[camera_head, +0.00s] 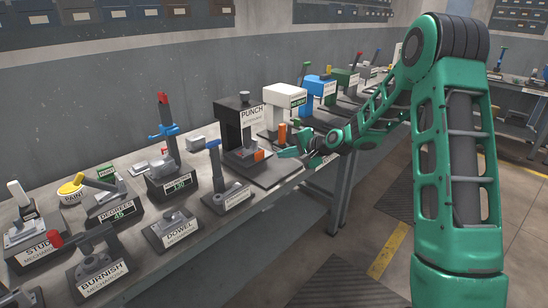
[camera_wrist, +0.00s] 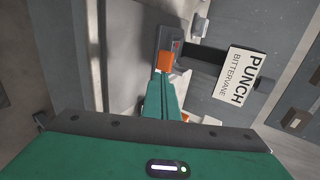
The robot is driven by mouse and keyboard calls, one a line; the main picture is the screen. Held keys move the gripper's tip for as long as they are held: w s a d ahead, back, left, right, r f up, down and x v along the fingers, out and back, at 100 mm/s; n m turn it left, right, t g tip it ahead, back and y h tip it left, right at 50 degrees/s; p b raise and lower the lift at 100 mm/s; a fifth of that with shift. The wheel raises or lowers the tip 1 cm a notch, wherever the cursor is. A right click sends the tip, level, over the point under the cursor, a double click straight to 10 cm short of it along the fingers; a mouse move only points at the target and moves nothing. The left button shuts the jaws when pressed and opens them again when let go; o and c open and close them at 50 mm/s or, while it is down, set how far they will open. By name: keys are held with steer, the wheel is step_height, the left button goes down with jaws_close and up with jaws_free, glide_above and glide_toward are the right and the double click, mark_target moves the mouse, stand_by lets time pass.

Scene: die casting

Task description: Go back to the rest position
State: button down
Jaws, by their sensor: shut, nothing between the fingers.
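My green arm reaches in from the right over the workbench edge in the head view. My gripper (camera_head: 290,152) is at the front of the black punch machine (camera_head: 234,126), close to a small orange block (camera_head: 259,155) at its base. In the wrist view the fingers of my gripper (camera_wrist: 163,82) are together and hold nothing. The orange block (camera_wrist: 165,61) shows just beyond their tips; whether they touch it I cannot tell. The punch label (camera_wrist: 240,78) is to the right of the fingers.
The workbench (camera_head: 265,210) carries several machines: dowel (camera_head: 178,230), burnish (camera_head: 100,272), degrees (camera_head: 120,207), a white one (camera_head: 284,100) and a blue one (camera_head: 318,90). An orange cylinder (camera_head: 282,133) stands near my gripper. The floor (camera_head: 300,275) in front is open.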

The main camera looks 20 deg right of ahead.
steer(key=s+d+r+n+g+h, duration=0.2)
steer(key=s+d, duration=0.2)
steer(key=s, duration=0.6)
steer(key=s+d+r+n+g+h, duration=0.15)
steer(key=s+d, duration=0.25)
steer(key=s, duration=0.6)
steer(key=s+d+r+n+g+h, duration=0.1)
steer(key=s+d+r+g+h, duration=0.3)
steer(key=s, duration=0.7)
steer(key=s+d+g+y, duration=0.1)
steer(key=s+d+g, duration=0.1)
steer(key=s, duration=2.1)
steer(key=shift+s+f+n+g, duration=0.35)
steer(key=shift+s, duration=0.05)
steer(key=shift+w+f, duration=0.25)
steer(key=shift+w, duration=0.4)
